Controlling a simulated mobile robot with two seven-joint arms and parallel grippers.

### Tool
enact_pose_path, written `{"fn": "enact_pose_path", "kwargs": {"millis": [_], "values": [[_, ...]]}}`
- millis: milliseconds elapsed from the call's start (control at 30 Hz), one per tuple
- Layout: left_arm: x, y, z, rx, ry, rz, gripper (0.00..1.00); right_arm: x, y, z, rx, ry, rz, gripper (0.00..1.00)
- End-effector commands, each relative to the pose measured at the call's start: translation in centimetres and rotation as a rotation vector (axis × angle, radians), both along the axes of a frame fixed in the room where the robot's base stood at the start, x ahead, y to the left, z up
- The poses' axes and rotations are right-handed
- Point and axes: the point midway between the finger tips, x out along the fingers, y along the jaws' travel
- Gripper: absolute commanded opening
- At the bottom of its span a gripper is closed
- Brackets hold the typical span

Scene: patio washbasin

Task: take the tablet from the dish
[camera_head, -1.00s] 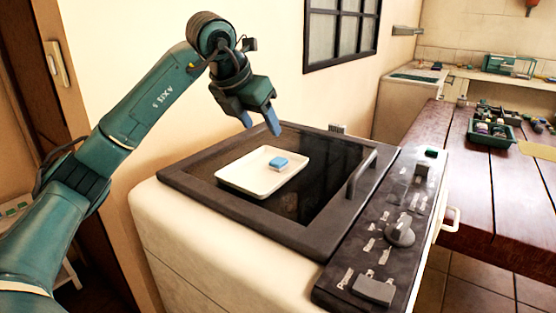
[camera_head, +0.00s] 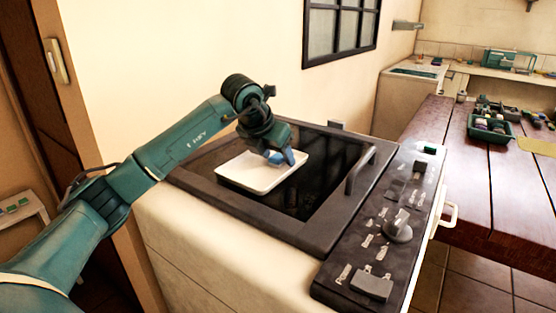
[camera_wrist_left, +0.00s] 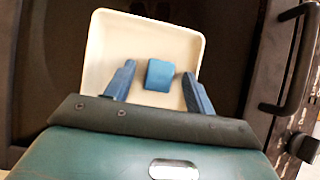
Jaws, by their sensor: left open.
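The tablet is a small blue block (camera_wrist_left: 160,75) lying in the white dish, seen in the left wrist view. The white dish (camera_head: 250,177) is a shallow square tray on the dark glass top of the washer-like appliance; its rim also shows in the left wrist view (camera_wrist_left: 101,45). My left gripper (camera_head: 282,158) is over the dish, pointing down. In the left wrist view its two blue fingers (camera_wrist_left: 159,86) are open, one on each side of the tablet, with gaps between. In the head view the gripper hides most or all of the tablet. My right gripper is not in view.
The appliance has a raised dark frame, a bar handle (camera_head: 360,170) right of the dish, and a control panel with a knob (camera_head: 398,230). A wooden table (camera_head: 440,130) with a green crate (camera_head: 490,128) stands at the right. A wall is behind.

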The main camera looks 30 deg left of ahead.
Motion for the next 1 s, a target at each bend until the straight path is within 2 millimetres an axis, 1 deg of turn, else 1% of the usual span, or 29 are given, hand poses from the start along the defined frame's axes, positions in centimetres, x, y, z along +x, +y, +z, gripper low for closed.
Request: {"fn": "enact_pose_path", "kwargs": {"millis": [133,700,733,900,1000], "values": [[-0.01,0.00,0.01,0.000,0.000,0.000,0.55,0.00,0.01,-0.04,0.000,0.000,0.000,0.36],[-0.02,0.02,0.07,-0.001,0.000,0.001,0.08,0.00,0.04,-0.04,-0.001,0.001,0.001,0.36],[-0.01,0.03,0.08,-0.001,-0.001,0.001,0.07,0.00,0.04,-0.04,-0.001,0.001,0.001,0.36],[-0.01,0.03,0.10,-0.001,-0.001,0.001,0.06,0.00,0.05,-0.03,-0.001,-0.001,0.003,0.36],[0.02,0.02,0.58,-0.001,-0.003,0.001,0.06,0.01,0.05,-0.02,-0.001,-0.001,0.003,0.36]]}}
